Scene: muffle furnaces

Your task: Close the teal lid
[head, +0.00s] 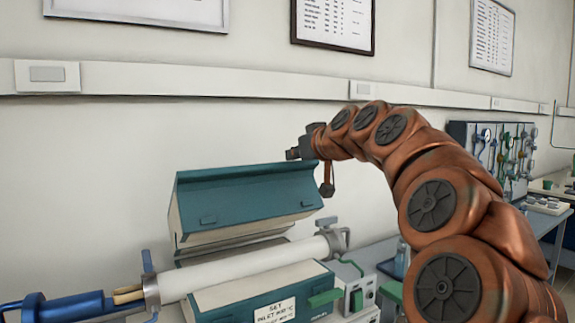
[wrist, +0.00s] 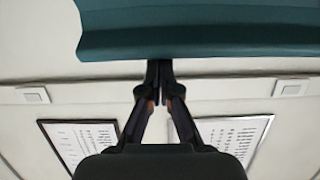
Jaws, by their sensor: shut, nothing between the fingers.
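The teal lid (head: 245,197) of a tube furnace stands raised and tilted open on its hinge side. A white tube (head: 245,268) lies along the furnace below it, over the teal lower body (head: 215,301). My gripper (head: 293,154) is just above the lid's right top end, by the wall side, with its fingers pointing left. In the wrist view the lid (wrist: 200,25) fills the top, and my shut, empty fingers (wrist: 158,64) reach its edge. I cannot tell whether they touch it.
A blue-handled rod (head: 65,305) and clamp sit at the tube's left end. A metal fitting (head: 332,233) is at its right end. A small control box (head: 352,290) stands right of the furnace. The wall is close behind. A gauge panel (head: 495,150) is farther right.

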